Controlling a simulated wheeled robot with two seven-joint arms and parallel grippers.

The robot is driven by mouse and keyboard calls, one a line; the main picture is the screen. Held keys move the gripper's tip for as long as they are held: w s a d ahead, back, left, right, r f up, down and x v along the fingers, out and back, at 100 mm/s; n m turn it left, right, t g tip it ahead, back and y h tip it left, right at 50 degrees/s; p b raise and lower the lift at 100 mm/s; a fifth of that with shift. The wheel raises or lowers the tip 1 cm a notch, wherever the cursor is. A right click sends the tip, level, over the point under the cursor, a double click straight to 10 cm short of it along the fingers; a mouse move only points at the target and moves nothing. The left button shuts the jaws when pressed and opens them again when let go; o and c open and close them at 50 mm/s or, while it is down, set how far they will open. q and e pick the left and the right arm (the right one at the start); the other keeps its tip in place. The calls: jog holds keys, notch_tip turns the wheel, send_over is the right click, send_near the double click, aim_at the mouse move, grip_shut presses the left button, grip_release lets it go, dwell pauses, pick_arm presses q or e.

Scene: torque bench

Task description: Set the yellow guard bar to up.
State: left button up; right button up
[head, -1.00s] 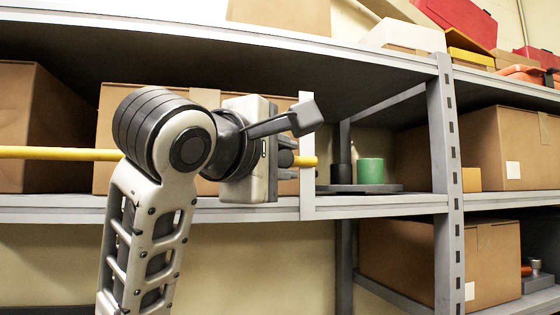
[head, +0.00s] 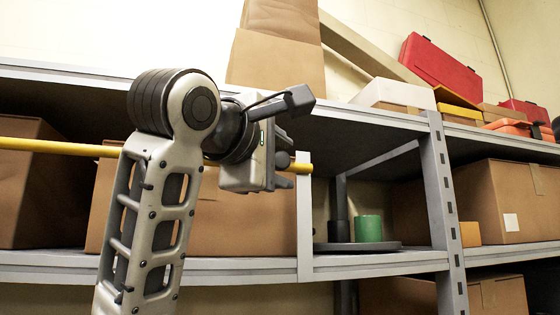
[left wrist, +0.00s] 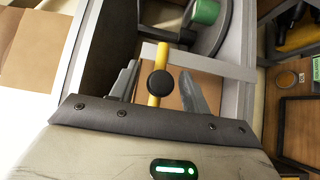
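The yellow guard bar (head: 50,146) runs nearly level across the front of the middle shelf bay, behind my left arm. In the head view its right end lies by a pale upright (head: 304,210), well above the lower shelf board and below the upper one. My left gripper (head: 284,160) is at the bar's right part, its dark fingers partly hidden by its body. In the left wrist view the bar (left wrist: 154,100) and a round black knob (left wrist: 161,83) lie between the fingers (left wrist: 160,88), with gaps at both sides. My right gripper is out of view.
Cardboard boxes (head: 245,215) stand behind the bar. A green cylinder (head: 368,228) stands on a dark plate to the right. A grey shelf post (head: 440,200) is further right, and the upper shelf board (head: 60,72) runs above my gripper.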

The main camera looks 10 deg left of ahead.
pick_arm(q)
jog(key=shift+s, duration=0.1)
jog(key=shift+s+a+f+b, duration=0.1)
jog(key=shift+s+b, duration=0.2)
jog(key=shift+s, duration=0.05)
jog(key=b+v, duration=0.8)
jog(key=v, duration=0.7)
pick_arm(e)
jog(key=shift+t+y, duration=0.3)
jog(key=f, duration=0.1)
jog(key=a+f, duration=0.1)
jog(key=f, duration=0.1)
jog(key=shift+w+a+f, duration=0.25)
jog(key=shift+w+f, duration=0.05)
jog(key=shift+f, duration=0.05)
